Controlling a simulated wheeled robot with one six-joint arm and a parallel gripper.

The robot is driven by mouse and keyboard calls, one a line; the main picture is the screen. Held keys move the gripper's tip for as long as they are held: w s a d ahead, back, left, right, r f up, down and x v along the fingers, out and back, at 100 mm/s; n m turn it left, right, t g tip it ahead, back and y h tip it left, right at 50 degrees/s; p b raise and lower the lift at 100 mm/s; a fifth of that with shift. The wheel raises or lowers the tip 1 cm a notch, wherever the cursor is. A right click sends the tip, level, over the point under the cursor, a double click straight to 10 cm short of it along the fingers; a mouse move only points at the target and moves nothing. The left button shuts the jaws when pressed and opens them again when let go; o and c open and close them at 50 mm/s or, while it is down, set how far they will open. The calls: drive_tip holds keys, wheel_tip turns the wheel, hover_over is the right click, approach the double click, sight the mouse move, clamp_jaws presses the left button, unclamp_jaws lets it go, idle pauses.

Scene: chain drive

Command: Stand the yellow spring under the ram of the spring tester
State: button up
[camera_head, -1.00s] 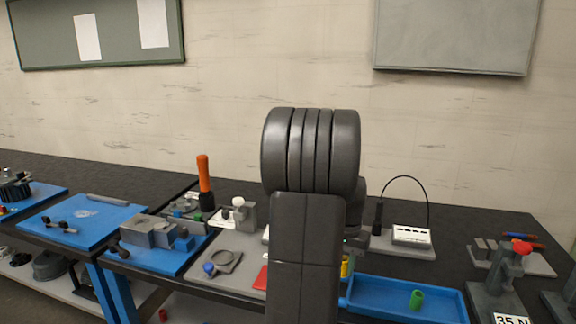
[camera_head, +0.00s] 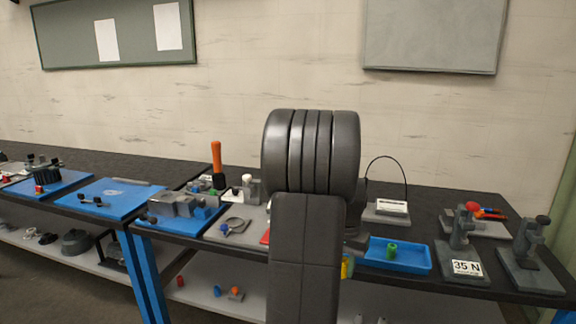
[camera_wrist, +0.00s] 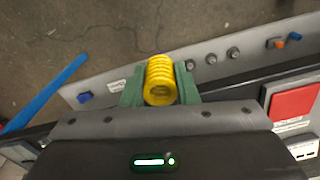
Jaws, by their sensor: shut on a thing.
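The yellow spring (camera_wrist: 161,80) is held between the green-padded fingers of my gripper (camera_wrist: 160,88) in the wrist view, its round open end facing the camera. In the head view only a sliver of the yellow spring (camera_head: 346,267) shows beside my arm, which hides the gripper. Two similar grey press-like stands are on the right of the bench: one with a red knob (camera_head: 460,246) and a "35 N" card (camera_head: 466,268), the other with a dark knob (camera_head: 529,255). I cannot tell surely which is the spring tester. The spring is well left of both.
A blue tray (camera_head: 417,263) holds a green spring-like piece (camera_head: 392,249). Blue mats with fixtures cover the left bench (camera_head: 110,197). A lower shelf (camera_head: 205,293) carries small parts.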

drive_tip(key=w+a+f+n, duration=0.3)
drive_tip(key=w+a+f, duration=0.1)
drive_tip(key=a+f, duration=0.3)
drive_tip(key=w+a+f+n, duration=0.2)
drive_tip(key=w+a+f, duration=0.1)
drive_tip(key=a+f, duration=0.45)
drive_tip(key=s+f, duration=0.4)
drive_tip(key=f, duration=0.3)
drive_tip(key=shift+s+n, duration=0.35)
drive_tip(key=shift+n, duration=0.05)
